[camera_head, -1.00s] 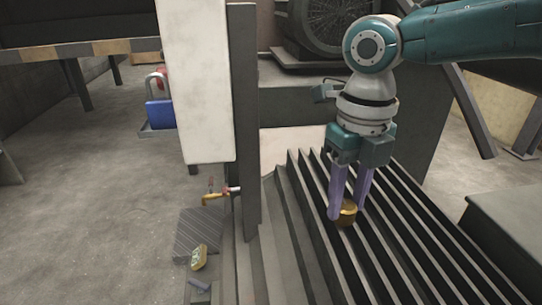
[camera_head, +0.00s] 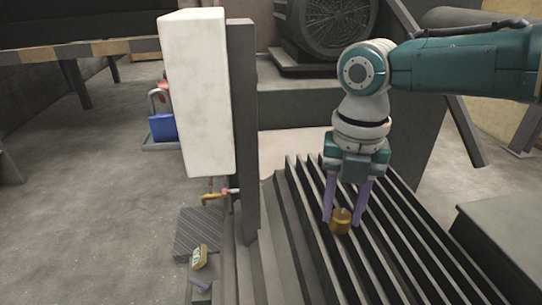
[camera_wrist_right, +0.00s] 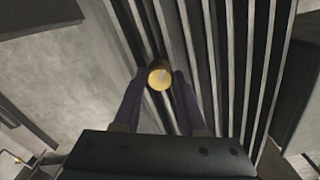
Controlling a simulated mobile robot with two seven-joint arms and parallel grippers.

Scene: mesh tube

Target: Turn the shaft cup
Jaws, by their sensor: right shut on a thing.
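The shaft cup is a small brass-coloured cylinder (camera_head: 341,221) among the dark ridged slats in the head view. It also shows in the right wrist view (camera_wrist_right: 160,76), round end towards the camera. My right gripper (camera_head: 344,217) points down with its two purple fingers on either side of the cup, shut on it. In the right wrist view the fingers (camera_wrist_right: 160,84) reach the cup's left and right sides. The cup's lower end is hidden between the slats. My left gripper is not in view.
Long parallel metal slats (camera_head: 400,235) run under the cup. A white box on a dark post (camera_head: 243,130) stands to the left. A yellow device (camera_head: 200,256) lies at lower left. A grey block (camera_head: 500,230) stands at the right. A large motor-like fan (camera_head: 335,28) is behind.

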